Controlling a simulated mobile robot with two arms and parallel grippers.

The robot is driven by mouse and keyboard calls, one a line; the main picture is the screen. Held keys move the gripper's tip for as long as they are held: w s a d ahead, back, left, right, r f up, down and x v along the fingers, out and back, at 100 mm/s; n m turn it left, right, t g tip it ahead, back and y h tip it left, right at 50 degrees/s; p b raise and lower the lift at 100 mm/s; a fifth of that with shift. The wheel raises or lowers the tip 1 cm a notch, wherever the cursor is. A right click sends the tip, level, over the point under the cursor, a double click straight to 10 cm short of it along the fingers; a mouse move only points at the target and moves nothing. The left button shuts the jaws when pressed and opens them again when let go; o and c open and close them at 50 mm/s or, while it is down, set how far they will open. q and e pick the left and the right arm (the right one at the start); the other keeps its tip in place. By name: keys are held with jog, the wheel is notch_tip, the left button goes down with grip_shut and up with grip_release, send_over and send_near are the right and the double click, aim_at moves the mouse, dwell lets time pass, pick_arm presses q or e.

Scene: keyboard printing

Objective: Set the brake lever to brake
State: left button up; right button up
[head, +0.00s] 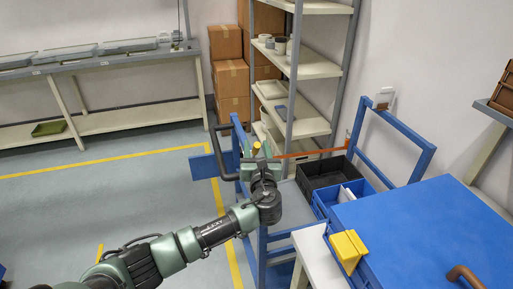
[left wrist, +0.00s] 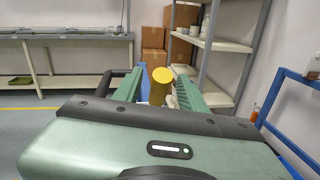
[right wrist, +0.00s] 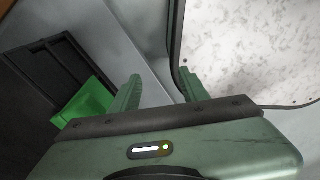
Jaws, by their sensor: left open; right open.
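A yellow round-ended knob (head: 256,148), which looks like the end of the brake lever, stands at the near-left end of the blue cart frame (head: 238,150). In the left wrist view the knob (left wrist: 161,76) shows between the two green fingers of my left gripper (left wrist: 158,92). The fingers are open, with gaps beside the knob; whether they touch it I cannot tell. In the head view my left gripper (head: 262,162) covers the lever's lower part. My right gripper (right wrist: 159,90) is open with nothing between its fingers; it does not show in the head view.
A black handle bar (head: 237,132) and an orange bar (head: 312,153) are close to my left gripper. The cart holds a black crate (head: 325,172).

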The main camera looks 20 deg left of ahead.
pick_arm(q)
grip_shut()
dwell(1.4)
